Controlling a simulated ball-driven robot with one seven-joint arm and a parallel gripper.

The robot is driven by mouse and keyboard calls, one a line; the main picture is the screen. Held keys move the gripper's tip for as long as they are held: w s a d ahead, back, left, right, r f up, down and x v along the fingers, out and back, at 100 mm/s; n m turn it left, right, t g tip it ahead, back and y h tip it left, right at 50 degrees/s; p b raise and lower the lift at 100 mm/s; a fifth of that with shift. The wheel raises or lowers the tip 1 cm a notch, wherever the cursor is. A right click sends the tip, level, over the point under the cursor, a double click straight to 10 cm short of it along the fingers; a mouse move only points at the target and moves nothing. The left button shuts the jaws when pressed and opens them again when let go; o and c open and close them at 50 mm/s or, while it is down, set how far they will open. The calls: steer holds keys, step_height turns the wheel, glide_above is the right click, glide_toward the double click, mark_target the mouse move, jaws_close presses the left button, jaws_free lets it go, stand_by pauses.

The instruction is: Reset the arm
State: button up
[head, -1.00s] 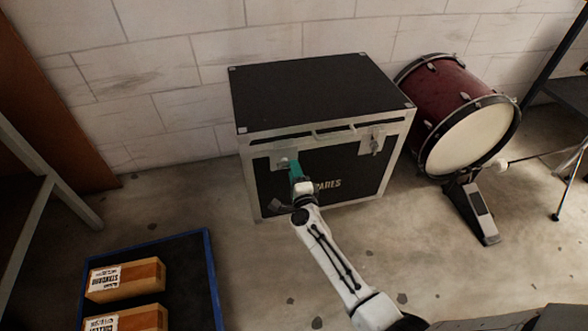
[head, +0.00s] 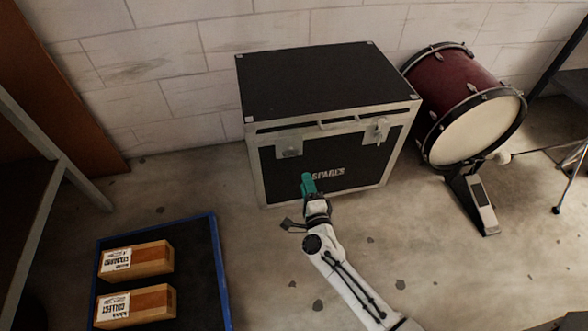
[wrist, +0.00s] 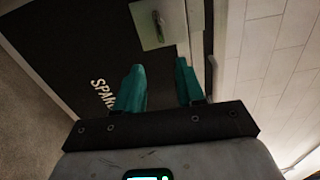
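My gripper (head: 308,183) has teal fingers and is in front of the black case marked SPARES (head: 352,158). In the wrist view my gripper (wrist: 160,80) is open, with a clear gap between its two fingers and nothing held. The case has a black lid, metal edges and two latches on its front. The left latch (head: 288,147) is above and left of my gripper, apart from it. In the wrist view a latch plate (wrist: 158,22) lies beyond the fingertips. The right latch (head: 377,131) is farther right. The lid looks down.
A blue-rimmed tray (head: 216,255) with two labelled wooden blocks (head: 137,262) lies on the floor at left. A red drum (head: 450,95) with a pedal (head: 478,203) stands right of the case. The floor (head: 430,260) at lower right is clear.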

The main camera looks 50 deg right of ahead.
steer(key=s+a+r+n+g+y, duration=0.1)
steer(key=s+a+n+g+y, duration=0.15)
steer(key=a+n+y, duration=1.25)
steer(key=s+d+r+n+g+h, duration=0.1)
steer(key=s+n+g+h, duration=0.2)
steer(key=s+n+g, duration=0.5)
steer(key=s+d+r+n+g+h, duration=0.1)
steer(key=s+r+n+g+h, duration=0.15)
steer(key=s, duration=1.05)
step_height(320, 180, up, 26)
steer(key=g+p, duration=0.1)
steer(key=p, duration=2.5)
steer(key=shift+s+d+f, duration=0.2)
steer(key=shift+m, duration=0.25)
